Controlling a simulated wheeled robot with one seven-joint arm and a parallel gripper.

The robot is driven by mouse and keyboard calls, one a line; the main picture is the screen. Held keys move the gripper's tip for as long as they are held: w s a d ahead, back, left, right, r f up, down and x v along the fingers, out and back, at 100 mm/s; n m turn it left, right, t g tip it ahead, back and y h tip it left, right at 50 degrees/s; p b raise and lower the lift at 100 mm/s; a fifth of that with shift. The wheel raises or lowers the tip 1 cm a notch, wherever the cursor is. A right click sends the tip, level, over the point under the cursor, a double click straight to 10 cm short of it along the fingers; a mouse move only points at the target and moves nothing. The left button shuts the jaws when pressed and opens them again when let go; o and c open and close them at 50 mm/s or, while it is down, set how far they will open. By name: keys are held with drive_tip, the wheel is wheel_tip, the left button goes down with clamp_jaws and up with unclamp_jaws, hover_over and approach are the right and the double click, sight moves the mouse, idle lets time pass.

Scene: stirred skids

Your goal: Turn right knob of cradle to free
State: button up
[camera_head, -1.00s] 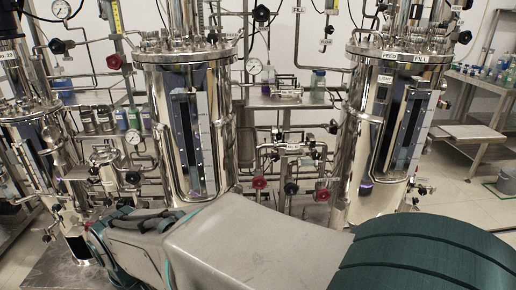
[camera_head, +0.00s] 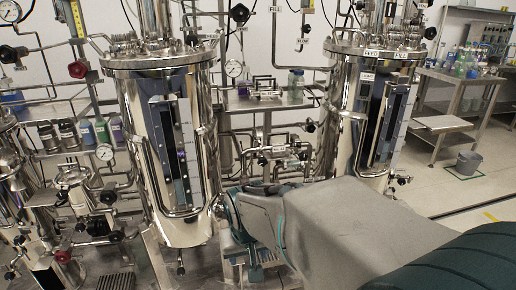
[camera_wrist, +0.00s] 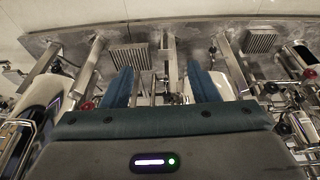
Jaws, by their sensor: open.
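In the wrist view my gripper (camera_wrist: 158,68) is open and empty, its two teal fingers spread over the skid's lower frame and floor. A red knob (camera_wrist: 309,73) stands to the right of the fingers, and another red knob (camera_wrist: 86,105) to their left. Dark round knobs (camera_wrist: 271,87) also sit to the right. All of these are apart from the fingers. I cannot tell which knob is the cradle's right one, or make out the cradle. In the head view my arm covers the pipework low between the two large vessels and my fingers are not clear.
A steel vessel (camera_head: 205,105) stands left of my arm and another vessel (camera_head: 348,95) behind it, with pipes and valves between. A red-knobbed valve (camera_head: 78,69) is at upper left.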

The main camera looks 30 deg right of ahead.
drive_tip(key=w+d+f+m+t+h, duration=0.25)
drive_tip(key=w+d+m, duration=0.25)
drive_tip(key=w+d, duration=0.55)
drive_tip(key=m+t+b, duration=0.1)
drive_tip(key=m+t, duration=1.1)
drive_tip(key=m, duration=0.1)
approach(304, 158)
drive_tip(key=b+x, duration=0.2)
drive_tip(key=x, duration=0.9)
drive_tip(key=shift+b, duration=0.4)
drive_tip(key=shift+s, duration=0.1)
drive_tip(key=c, duration=1)
